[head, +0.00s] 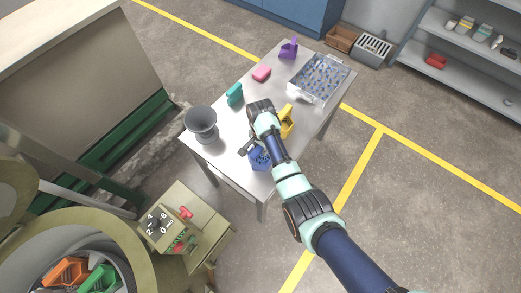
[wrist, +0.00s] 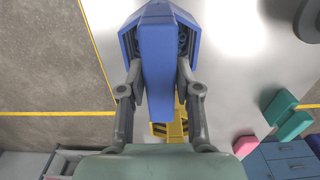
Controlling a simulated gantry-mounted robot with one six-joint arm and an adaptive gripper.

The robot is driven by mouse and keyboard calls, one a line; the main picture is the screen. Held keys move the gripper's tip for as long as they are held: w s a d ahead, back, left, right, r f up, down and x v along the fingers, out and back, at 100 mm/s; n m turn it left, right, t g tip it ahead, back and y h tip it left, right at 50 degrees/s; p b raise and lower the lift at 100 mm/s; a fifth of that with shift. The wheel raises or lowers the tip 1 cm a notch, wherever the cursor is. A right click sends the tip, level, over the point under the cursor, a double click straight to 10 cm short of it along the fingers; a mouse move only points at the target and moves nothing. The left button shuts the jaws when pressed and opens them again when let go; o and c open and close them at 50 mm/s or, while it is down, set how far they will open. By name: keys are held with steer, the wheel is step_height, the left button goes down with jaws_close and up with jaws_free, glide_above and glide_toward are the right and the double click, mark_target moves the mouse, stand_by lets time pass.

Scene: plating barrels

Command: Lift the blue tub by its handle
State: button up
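The blue tub (head: 260,158) stands on the near end of the grey table. The arm partly covers it in the head view. In the wrist view the blue tub (wrist: 130,42) shows at the top, with its broad blue handle (wrist: 157,65) running down the middle. My gripper (wrist: 160,75) has one finger on each side of the handle, very close to its edges. I cannot tell whether the fingers press on it. In the head view one dark finger of my gripper (head: 245,150) shows left of the tub; the other is hidden.
A yellow tub (head: 287,122) stands close behind the blue one. A grey funnel-like bowl (head: 201,122) is at the table's left edge. Teal (head: 235,94), pink (head: 262,73) and purple (head: 289,48) items and a clear tray (head: 348,85) of blue pieces are farther back.

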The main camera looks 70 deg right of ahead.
jaws_close()
steer(key=shift+r, duration=0.1)
